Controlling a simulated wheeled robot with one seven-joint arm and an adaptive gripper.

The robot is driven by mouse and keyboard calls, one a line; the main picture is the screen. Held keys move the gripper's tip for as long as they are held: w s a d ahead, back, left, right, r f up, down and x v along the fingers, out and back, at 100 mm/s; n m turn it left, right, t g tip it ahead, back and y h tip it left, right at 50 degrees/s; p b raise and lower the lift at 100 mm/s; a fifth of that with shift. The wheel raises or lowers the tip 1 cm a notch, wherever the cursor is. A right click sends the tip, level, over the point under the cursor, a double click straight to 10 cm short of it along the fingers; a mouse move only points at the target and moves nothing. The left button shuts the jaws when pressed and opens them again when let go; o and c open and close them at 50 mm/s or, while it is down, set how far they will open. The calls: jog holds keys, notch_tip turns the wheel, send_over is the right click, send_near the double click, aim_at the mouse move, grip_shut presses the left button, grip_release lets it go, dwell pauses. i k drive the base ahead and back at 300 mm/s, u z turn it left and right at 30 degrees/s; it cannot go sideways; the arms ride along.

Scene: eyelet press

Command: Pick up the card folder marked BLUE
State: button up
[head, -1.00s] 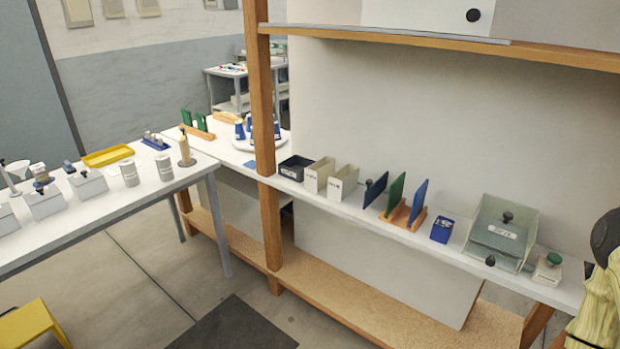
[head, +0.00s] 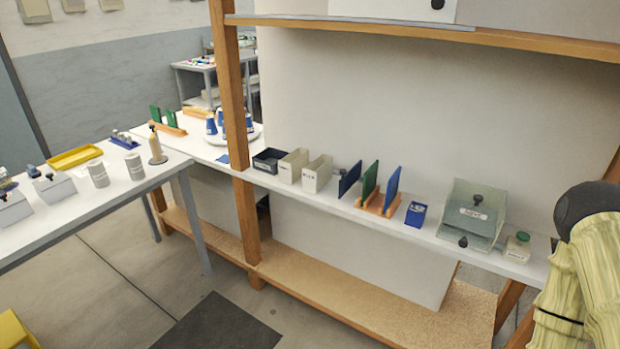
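Two cream upright card holders stand side by side on the long white shelf, a left one (head: 292,166) and a right one (head: 316,175). Each has dark lettering on its front, too small to read surely, so I cannot tell which is marked BLUE. To their right are a navy panel (head: 349,179), a green panel (head: 369,183) and a blue panel (head: 392,189). A small blue box (head: 415,214) with a pale label sits beside them. My gripper is out of view; only part of my yellow-sleeved arm shows at the right edge.
A dark open tray (head: 269,161) stands left of the cream holders, near a wooden post (head: 232,110). An upper shelf (head: 400,29) overhangs. A side table (head: 100,218) is left.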

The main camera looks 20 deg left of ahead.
aim_at(318, 173)
jog(key=k, duration=0.55)
jog(key=u, duration=0.7)
jog(key=i, duration=1.1)
jog(key=u, duration=0.55)
